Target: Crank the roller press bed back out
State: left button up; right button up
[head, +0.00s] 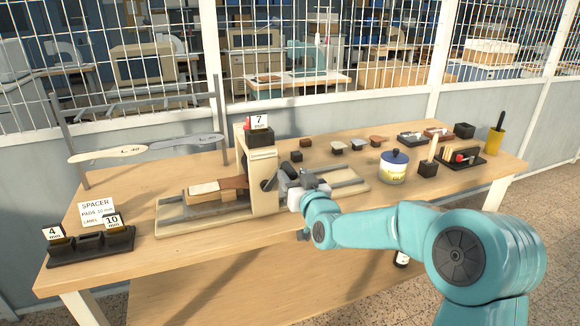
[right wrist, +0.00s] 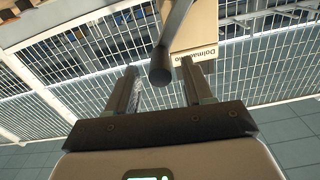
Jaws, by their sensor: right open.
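The roller press (head: 262,165) stands mid-table, with a cream upright frame. Its bed runs through it; on the left side a brown strap and a pale block (head: 204,188) lie along the bed. A dark crank (head: 269,182) is on the press's right side. My right gripper (head: 284,187) is at the crank, partly hiding it. In the right wrist view a dark round-ended crank handle (right wrist: 161,72) lies between the two spread fingers, with a gap visible on each side. The press frame (right wrist: 193,42) shows behind it. My left gripper is not in view.
A spacer rack (head: 90,245) with cards 4 and 10 stands front left. A white jar with a blue lid (head: 394,167), dark holders and small blocks are on the right. A grey stand (head: 145,148) is at the back left. The front table strip is clear.

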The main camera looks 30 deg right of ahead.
jog(key=shift+x, duration=1.55)
